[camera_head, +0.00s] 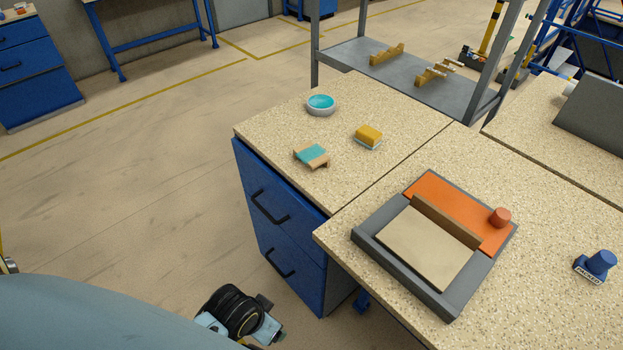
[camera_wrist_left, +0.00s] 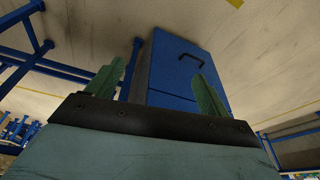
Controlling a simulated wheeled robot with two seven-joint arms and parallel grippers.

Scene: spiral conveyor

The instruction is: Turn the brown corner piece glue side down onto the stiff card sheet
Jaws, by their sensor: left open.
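A long brown piece (camera_head: 445,221) stands along the back edge of a beige sheet (camera_head: 425,250), which looks like the stiff card, inside a grey tray (camera_head: 447,305). I cannot tell which side of the brown piece carries glue, or whether it has a corner shape. My left gripper (camera_wrist_left: 160,83) is open in the left wrist view, with its two green fingers apart and nothing between them. It faces a blue drawer cabinet (camera_wrist_left: 180,68), away from the tray. Its fingers are not seen in the head view. My right gripper is not in view.
An orange panel (camera_head: 450,197) with an orange knob (camera_head: 500,217) fills the tray's back. On the left worktop are a blue-filled bowl (camera_head: 321,104), a yellow block (camera_head: 369,135) and a teal-and-wood item (camera_head: 312,155). A blue stamp-like object (camera_head: 598,264) stands right of the tray.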

